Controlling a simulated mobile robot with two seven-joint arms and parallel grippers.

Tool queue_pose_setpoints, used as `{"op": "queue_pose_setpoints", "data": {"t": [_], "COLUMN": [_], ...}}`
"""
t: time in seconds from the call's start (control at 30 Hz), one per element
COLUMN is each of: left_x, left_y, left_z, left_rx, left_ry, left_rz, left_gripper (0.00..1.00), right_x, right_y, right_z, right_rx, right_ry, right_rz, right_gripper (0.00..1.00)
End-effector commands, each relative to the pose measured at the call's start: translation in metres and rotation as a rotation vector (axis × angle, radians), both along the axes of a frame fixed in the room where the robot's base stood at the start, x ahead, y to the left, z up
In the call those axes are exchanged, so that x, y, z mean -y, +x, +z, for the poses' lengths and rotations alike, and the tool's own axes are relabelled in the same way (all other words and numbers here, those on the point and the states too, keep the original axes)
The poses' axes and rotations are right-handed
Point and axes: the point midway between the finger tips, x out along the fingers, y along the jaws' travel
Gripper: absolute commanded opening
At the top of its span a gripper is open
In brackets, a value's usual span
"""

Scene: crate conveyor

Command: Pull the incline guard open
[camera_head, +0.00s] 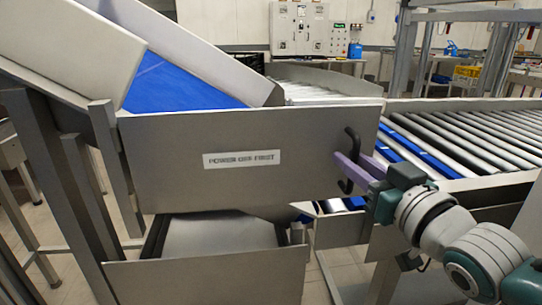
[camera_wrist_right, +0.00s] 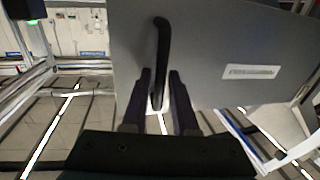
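The incline guard (camera_head: 240,185) is a flat grey metal panel in front of the blue incline belt (camera_head: 180,85). It carries a label (camera_head: 242,159) reading "POWER OFF FIRST". A black upright bar handle (camera_head: 350,150) is near its right edge. The guard (camera_wrist_right: 215,50) and handle (camera_wrist_right: 161,45) also show in the right wrist view. My right gripper (camera_head: 345,170) reaches the handle from the right. In the wrist view its two fingers (camera_wrist_right: 160,75) stand on either side of the handle's lower part, with gaps visible, so it looks open. My left gripper is not in view.
A roller conveyor (camera_head: 470,135) runs behind and right of the guard. A grey metal box (camera_head: 205,275) stands below it. Frame legs (camera_head: 60,180) are at the left. A control cabinet (camera_head: 300,28) is on the back wall. Floor shows in front of the guard in the wrist view.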

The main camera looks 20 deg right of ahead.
Motion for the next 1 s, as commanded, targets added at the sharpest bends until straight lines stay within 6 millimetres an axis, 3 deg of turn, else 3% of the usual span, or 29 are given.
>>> {"op": "queue_pose_setpoints", "data": {"t": [0.23,0.47,1.0], "left_x": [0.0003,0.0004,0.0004], "left_y": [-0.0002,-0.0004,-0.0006], "left_z": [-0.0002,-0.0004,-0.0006], "left_rx": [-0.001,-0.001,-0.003], "left_ry": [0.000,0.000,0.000], "left_rz": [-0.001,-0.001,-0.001], "left_gripper": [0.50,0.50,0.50], "right_x": [-0.0001,-0.0001,-0.0002], "right_y": [0.0005,0.0004,0.0003], "right_z": [-0.0002,-0.0002,-0.0002], "right_rx": [-0.001,-0.001,-0.001], "right_ry": [0.000,0.000,0.001], "right_rz": [0.000,0.000,0.000], "right_gripper": [0.26,0.00,0.00]}}
